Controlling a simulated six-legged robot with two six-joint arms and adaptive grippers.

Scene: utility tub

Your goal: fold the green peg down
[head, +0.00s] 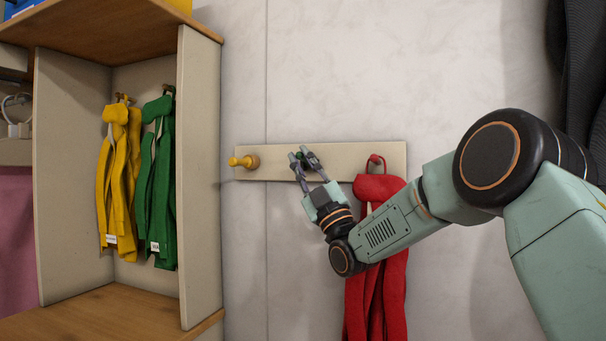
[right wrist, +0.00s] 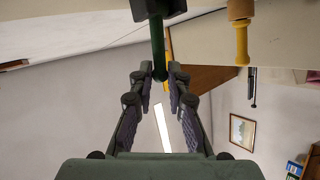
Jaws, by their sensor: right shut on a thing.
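A pale peg rail (head: 272,162) is fixed on the wall. The green peg is mostly hidden by my fingers in the head view; in the right wrist view the green peg (right wrist: 158,48) sticks out from the rail, roughly parallel to the yellow peg. My right gripper (head: 302,157) is at the middle of the rail, with its fingers closed around the green peg's outer part. In the right wrist view the fingertips (right wrist: 160,78) lie on either side of it. My left gripper is not in view.
A yellow peg (head: 243,161) sticks out at the rail's left end. A red cloth (head: 380,190) hangs from a red peg (head: 375,160) at the right, partly behind my right arm. A wooden cubby (head: 198,180) with yellow (head: 118,175) and green cloths (head: 158,180) stands left.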

